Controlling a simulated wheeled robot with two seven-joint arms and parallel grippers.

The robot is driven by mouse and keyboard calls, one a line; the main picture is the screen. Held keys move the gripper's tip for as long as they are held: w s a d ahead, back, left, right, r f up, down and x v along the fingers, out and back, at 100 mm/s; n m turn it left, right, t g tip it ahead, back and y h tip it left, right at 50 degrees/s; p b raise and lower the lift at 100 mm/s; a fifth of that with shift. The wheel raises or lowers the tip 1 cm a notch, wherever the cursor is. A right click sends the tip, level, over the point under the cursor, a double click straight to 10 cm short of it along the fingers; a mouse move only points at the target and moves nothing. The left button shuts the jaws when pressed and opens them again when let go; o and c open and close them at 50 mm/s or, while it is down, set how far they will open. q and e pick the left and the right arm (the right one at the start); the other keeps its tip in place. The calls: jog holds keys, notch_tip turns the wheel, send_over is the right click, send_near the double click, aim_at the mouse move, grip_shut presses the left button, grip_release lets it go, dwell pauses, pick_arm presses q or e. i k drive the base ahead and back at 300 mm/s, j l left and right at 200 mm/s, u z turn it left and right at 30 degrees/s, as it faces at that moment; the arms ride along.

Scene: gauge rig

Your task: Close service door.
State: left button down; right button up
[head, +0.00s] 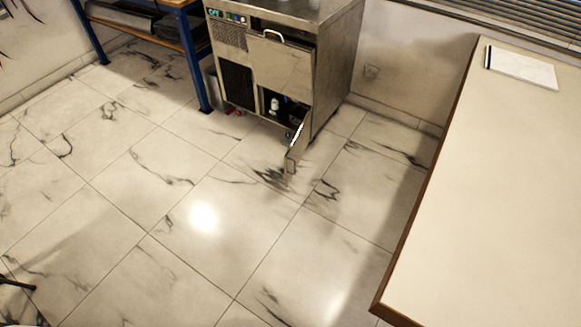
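The service door (296,149) is a small metal panel low on the front of a stainless steel machine (336,75). It stands open, swung out from the right side of a low opening over the floor. Inside the dark opening a small white item (274,104) and other parts show. Above the opening is a steel panel (281,66) with a light bar handle (266,36). Neither of my grippers is in the head view.
A workbench (187,45) with blue legs stands left of the machine. A pale counter (490,180) with a notepad (522,66) fills the right side. The marble-tiled floor (160,220) before the machine is largely clear.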

aim_at(292, 157)
jog(key=i+j+u, duration=0.1)
jog(key=i+j, duration=0.15)
jog(key=i, duration=0.25)
jog(key=i+j+u, duration=0.1)
jog(key=i, duration=0.65)
